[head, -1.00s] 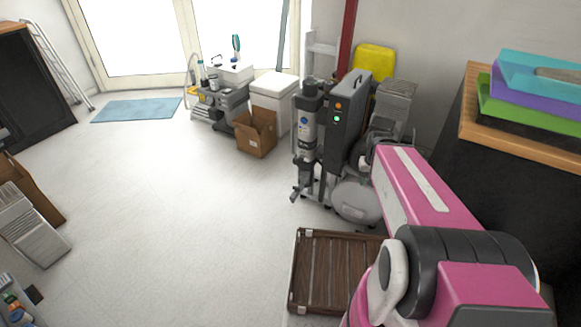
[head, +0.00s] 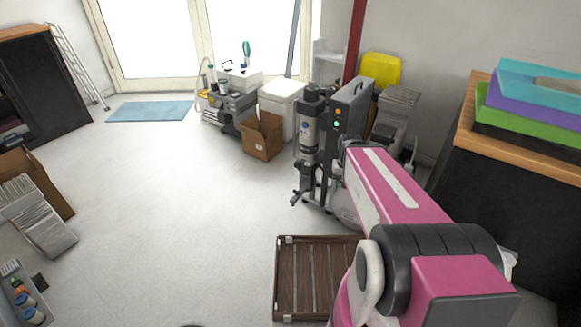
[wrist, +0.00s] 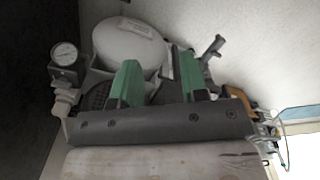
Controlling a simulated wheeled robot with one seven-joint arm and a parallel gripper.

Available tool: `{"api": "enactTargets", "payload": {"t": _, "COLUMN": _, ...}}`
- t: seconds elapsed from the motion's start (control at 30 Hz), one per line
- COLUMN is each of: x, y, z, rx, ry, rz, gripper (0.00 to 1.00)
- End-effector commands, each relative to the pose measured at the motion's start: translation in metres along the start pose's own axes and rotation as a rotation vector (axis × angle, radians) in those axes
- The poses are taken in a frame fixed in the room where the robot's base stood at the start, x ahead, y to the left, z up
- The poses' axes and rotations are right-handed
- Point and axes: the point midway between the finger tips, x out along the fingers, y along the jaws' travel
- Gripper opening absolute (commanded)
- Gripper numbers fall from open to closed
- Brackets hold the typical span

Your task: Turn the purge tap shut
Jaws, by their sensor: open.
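The compressor unit stands by the right wall in the head view, with a grey cabinet (head: 350,108) showing an orange and a green light. Its rounded tank (head: 346,207) is partly behind my pink arm. In the wrist view my gripper (wrist: 158,60) has two green fingers apart, with nothing clearly held between them. A pale round tank end (wrist: 128,40) lies beyond the fingers. A grey lever-like part (wrist: 213,47) sticks up just right of the right finger; I cannot tell whether it is the purge tap. My fingers are hidden in the head view.
A pressure gauge (wrist: 65,54) is left of the fingers in the wrist view. A brown slatted platform (head: 312,278) lies on the floor before the compressor. A dark cabinet (head: 515,200) stands close on the right. The floor at centre left is clear.

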Motion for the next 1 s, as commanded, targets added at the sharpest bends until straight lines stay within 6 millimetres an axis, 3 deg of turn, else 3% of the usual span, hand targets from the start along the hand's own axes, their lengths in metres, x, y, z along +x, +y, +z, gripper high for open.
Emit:
{"api": "enactTargets", "payload": {"t": 0.57, "x": 0.039, "y": 0.001, "z": -0.026, "rx": -0.326, "ry": -0.054, "rz": 0.284, "gripper": 0.4}}
{"api": "enactTargets", "payload": {"t": 0.8, "x": 0.067, "y": -0.006, "z": -0.057, "rx": -0.646, "ry": -0.12, "rz": 0.552, "gripper": 0.4}}
{"api": "enactTargets", "payload": {"t": 1.0, "x": 0.093, "y": -0.035, "z": -0.099, "rx": -1.049, "ry": -0.221, "rz": 0.896, "gripper": 0.4}}
